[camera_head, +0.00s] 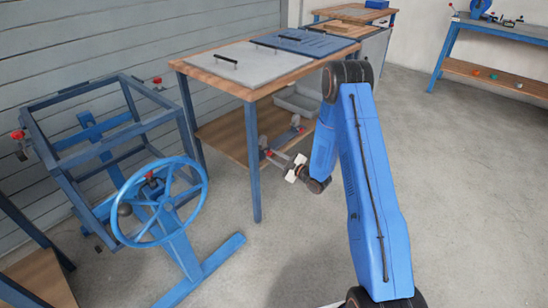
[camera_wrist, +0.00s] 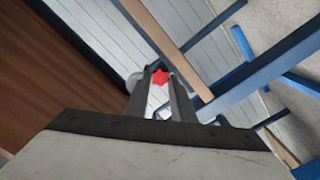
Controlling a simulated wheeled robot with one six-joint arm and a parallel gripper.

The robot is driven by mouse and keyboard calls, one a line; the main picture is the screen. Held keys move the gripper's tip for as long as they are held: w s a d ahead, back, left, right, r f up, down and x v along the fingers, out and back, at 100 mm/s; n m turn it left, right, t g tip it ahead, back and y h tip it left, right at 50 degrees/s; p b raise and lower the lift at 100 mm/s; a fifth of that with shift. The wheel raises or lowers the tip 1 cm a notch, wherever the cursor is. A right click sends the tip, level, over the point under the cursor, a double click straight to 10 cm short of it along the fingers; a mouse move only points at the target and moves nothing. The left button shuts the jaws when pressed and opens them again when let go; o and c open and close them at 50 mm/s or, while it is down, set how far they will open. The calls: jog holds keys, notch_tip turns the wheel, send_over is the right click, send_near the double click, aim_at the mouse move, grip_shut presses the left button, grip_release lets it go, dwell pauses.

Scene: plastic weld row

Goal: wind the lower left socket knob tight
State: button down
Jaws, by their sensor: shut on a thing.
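A red star-shaped knob (camera_wrist: 161,77) shows between the two dark fingers of my gripper (camera_wrist: 161,92) in the wrist view. My gripper is shut on it. In the head view my gripper (camera_head: 275,155) is at the front of the workbench's lower shelf, with a small red spot, the knob (camera_head: 268,153), at its fingertips. The fingers hide part of the knob, and its thread is not visible. I cannot tell how tight it is.
The workbench (camera_head: 256,165) has a wooden shelf with a grey tray (camera_head: 298,100). A blue frame (camera_head: 75,190) with a spoked handwheel (camera_head: 160,200) and other red knobs stands to the left. Grey floor is open on the right.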

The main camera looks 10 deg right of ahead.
jog(key=shift+s+n, duration=0.1)
jog(key=shift+n, duration=0.7)
jog(key=shift+f, duration=0.1)
jog(key=c, duration=1.5)
grip_release()
